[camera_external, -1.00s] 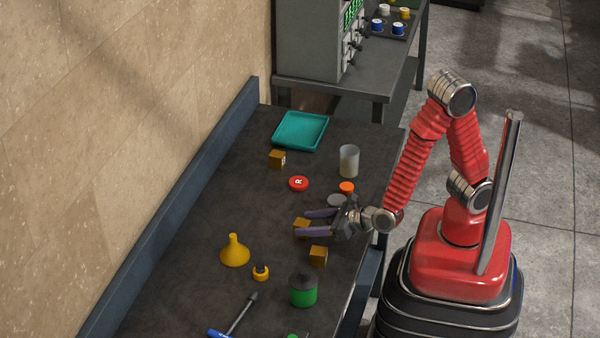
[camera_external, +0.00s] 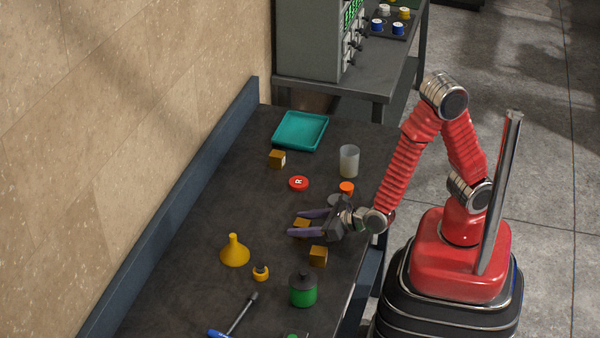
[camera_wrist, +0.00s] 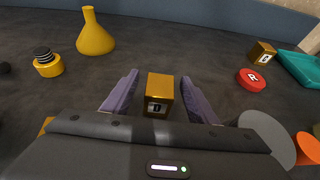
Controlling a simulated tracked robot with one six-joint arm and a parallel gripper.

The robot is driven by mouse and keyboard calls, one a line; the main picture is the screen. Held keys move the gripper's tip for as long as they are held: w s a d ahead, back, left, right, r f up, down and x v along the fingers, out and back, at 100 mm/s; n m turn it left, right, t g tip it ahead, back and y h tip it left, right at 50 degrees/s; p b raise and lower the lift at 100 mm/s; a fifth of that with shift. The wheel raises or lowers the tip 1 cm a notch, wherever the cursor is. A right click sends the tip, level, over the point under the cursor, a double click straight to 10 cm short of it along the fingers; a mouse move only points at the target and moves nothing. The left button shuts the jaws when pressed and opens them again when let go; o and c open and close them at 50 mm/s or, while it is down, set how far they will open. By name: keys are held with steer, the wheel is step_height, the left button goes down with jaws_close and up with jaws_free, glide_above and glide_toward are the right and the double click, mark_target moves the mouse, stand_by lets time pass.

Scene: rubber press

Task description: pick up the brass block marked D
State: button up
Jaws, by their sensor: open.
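The brass block marked D (camera_wrist: 160,95) stands on the dark table between the two purple fingers of my gripper (camera_wrist: 160,92) in the wrist view, with its letter facing me. A gap shows between the block and each finger. In the external view the same block (camera_external: 302,224) is partly hidden by my gripper (camera_external: 306,222), which is low over the table and open. A second brass block (camera_external: 277,158) with a pale label stands near the teal tray. A third brass block (camera_external: 318,256) stands close in front of my gripper.
Left of my gripper are a yellow funnel (camera_external: 234,252) and a small yellow-black item (camera_external: 261,272). A green container (camera_external: 303,289) stands nearer the camera. A red disc marked R (camera_external: 299,183), an orange piece (camera_external: 347,188), a clear cup (camera_external: 349,161) and the teal tray (camera_external: 285,143) lie beyond.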

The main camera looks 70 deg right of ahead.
mark_target(288, 224)
steer(key=shift+x, duration=2.45)
jaws_close()
